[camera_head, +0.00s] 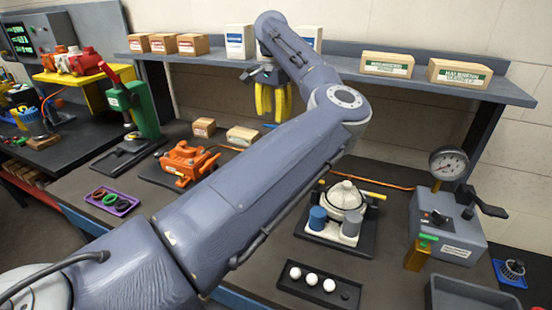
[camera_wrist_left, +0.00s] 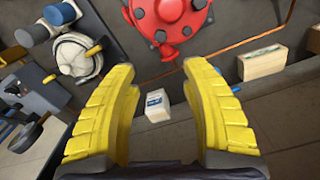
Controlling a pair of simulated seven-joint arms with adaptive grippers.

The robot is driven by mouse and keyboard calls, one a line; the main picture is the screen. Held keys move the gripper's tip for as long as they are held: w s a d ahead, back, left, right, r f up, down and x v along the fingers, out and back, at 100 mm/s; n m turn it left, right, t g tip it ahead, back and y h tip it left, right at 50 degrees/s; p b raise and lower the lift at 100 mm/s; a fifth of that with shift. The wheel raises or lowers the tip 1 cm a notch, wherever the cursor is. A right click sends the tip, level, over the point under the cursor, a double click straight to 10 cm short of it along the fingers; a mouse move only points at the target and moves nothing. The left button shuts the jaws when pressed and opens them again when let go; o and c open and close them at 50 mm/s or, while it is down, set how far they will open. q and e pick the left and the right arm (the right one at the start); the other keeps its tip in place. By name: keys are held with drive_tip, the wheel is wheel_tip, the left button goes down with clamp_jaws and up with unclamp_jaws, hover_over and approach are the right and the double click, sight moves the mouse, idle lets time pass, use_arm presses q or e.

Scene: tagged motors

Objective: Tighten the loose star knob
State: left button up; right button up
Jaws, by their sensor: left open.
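My left gripper (camera_head: 273,108) has yellow fingers and hangs over the back of the bench, below the shelf. In the left wrist view its fingers (camera_wrist_left: 160,75) are spread, with nothing held between them. A red round motor housing (camera_wrist_left: 172,14) lies beyond the fingertips in that view; in the head view my arm hides that part of the bench. A white motor (camera_head: 344,195) with blue and grey cylinders stands right of my arm, and an orange motor (camera_head: 187,162) stands left. I cannot tell which part is the loose star knob. My right gripper is out of view.
A shelf (camera_head: 440,88) with boxes runs above the bench back. A gauge station (camera_head: 447,225) stands at the right. A dark tray (camera_head: 320,292) holds white balls in front. A purple tray (camera_head: 122,208) holds rings, and a green press (camera_head: 143,108) stands at the left.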

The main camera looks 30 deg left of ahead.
use_arm(q)
wheel_tip(320, 180, down, 17)
drive_tip(key=shift+r, duration=0.15)
idle(0.5)
clamp_jaws()
idle(0.4)
